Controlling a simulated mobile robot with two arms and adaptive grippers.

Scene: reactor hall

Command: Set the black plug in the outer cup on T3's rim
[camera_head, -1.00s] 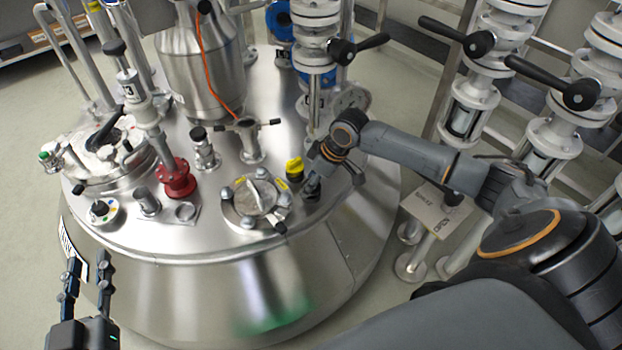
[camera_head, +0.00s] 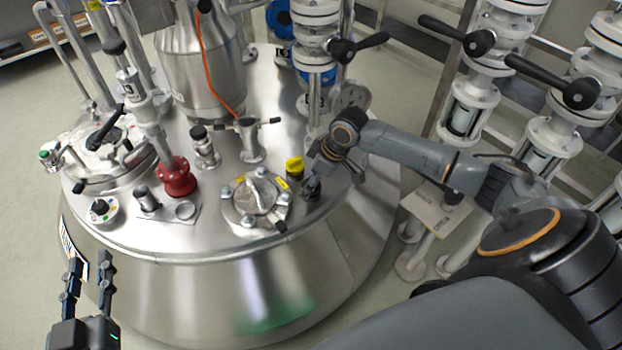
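The steel vessel (camera_head: 200,280) fills the middle of the head view, with several fittings on its top. My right gripper (camera_head: 312,190) points down at the right part of the vessel's rim, beside a yellow-capped fitting (camera_head: 294,168). A dark shape lies at its fingertips; I cannot separate the black plug from the fingers there, nor tell whether they grip it. A small plate near the front left rim bears a dark-topped metal cup (camera_head: 148,201) and a low metal ring (camera_head: 186,211). My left gripper (camera_head: 89,268) is open and empty, in front of the vessel at the lower left.
A round bolted hatch (camera_head: 256,200) lies just left of my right gripper. A red flanged pipe (camera_head: 176,178) rises behind the small plate. White valves with black handles (camera_head: 566,90) stand at the right. The floor at the left is clear.

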